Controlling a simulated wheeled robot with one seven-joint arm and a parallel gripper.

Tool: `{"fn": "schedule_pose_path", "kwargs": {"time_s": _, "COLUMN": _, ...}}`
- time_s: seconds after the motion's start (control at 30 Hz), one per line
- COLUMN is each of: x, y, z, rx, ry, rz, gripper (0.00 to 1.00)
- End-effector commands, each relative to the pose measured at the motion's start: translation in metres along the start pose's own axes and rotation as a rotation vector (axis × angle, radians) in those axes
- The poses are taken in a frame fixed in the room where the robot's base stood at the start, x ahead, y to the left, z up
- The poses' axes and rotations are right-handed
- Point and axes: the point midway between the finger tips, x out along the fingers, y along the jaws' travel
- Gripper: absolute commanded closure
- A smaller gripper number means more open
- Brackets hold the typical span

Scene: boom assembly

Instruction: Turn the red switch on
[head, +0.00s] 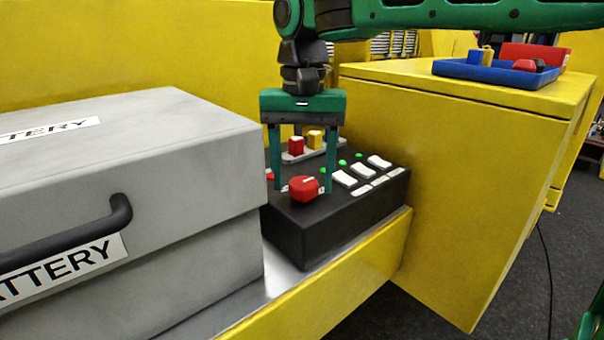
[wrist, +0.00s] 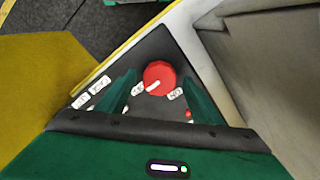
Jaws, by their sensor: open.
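The red switch (head: 303,189) is a round red knob with a pale pointer mark, on the top of a black control box (head: 340,228). In the wrist view the red switch (wrist: 159,78) lies between and just beyond my fingertips, its pointer mark slanting toward the small white labels on either side. My gripper (head: 302,190) is open and points down over the box, with one green finger on each side of the knob in the picture. It also shows in the wrist view (wrist: 158,88). I cannot tell whether the fingers touch the knob.
A large grey battery case (head: 150,190) with a black handle stands close on the left. A yellow cabinet (head: 470,170) rises on the right, bearing a blue tray (head: 480,73).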

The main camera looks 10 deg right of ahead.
Motion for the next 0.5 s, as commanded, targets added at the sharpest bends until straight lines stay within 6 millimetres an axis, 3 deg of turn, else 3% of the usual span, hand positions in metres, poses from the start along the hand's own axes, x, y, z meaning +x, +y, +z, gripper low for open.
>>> {"fn": "schedule_pose_path", "kwargs": {"time_s": 0.1, "x": -0.0002, "y": 0.0000, "z": -0.0001, "rx": 0.000, "ry": 0.000, "rz": 0.000, "gripper": 0.40}}
{"fn": "schedule_pose_path", "kwargs": {"time_s": 0.27, "x": -0.0003, "y": -0.0001, "z": 0.0000, "rx": 0.000, "ry": 0.000, "rz": 0.000, "gripper": 0.78}}
{"fn": "schedule_pose_path", "kwargs": {"time_s": 0.3, "x": -0.0003, "y": -0.0002, "z": -0.0001, "rx": 0.000, "ry": 0.000, "rz": 0.000, "gripper": 0.81}}
{"fn": "schedule_pose_path", "kwargs": {"time_s": 0.5, "x": -0.0005, "y": -0.0005, "z": -0.0001, "rx": -0.008, "ry": 0.001, "rz": -0.001, "gripper": 0.81}}
